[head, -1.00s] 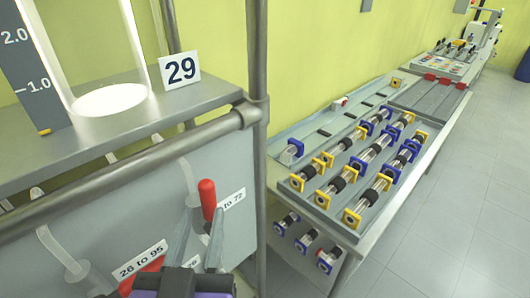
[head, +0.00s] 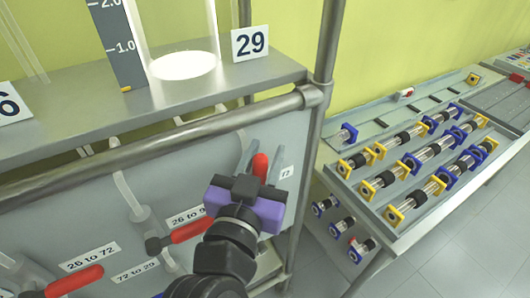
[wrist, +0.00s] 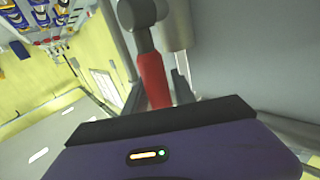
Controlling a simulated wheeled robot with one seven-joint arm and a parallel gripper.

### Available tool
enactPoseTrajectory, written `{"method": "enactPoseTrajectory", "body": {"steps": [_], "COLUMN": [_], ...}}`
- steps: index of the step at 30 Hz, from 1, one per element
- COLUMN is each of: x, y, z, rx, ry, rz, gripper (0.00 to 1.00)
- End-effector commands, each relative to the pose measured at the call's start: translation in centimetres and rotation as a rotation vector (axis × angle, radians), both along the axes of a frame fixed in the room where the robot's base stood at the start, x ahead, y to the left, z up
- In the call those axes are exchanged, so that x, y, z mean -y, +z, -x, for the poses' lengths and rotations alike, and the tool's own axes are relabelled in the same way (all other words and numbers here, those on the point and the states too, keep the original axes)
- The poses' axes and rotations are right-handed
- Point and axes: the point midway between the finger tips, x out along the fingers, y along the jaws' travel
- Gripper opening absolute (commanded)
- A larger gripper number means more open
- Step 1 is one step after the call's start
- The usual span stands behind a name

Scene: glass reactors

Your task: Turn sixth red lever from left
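A red lever (head: 260,167) points up on the grey panel at its right end, partly behind my gripper. In the wrist view the same red lever (wrist: 152,80) runs from a dark grey knob toward my palm. My gripper (head: 267,140) is open, its two fingers on either side of this lever; whether either touches it I cannot tell. Two more red levers, one at the middle (head: 190,230) and one at lower left (head: 75,281), lie nearly level, tilted slightly. Part of the middle lever is beside my dark arm. Only these levers show, so their order along the whole row is hidden.
A grey shelf (head: 110,110) with a glass vessel (head: 185,65) and a "29" sign (head: 250,43) stands above the panel. A metal rail (head: 170,140) and post (head: 322,90) are close to my gripper. A bench with tube racks (head: 410,160) stands at right.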

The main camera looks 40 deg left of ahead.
Motion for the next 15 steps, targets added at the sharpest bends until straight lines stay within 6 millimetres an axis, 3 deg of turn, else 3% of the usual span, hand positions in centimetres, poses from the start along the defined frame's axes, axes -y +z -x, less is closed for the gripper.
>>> {"method": "enactPoseTrajectory", "body": {"steps": [2, 7, 15], "x": [0.01, 0.01, 0.02], "y": [0.00, 0.00, 0.00], "z": [0.02, 0.03, 0.05], "rx": [0.000, 0.000, 0.000], "ry": [0.000, 0.000, 0.000], "rz": [0.000, 0.000, 0.000], "gripper": [0.31, 0.00, 0.00]}}
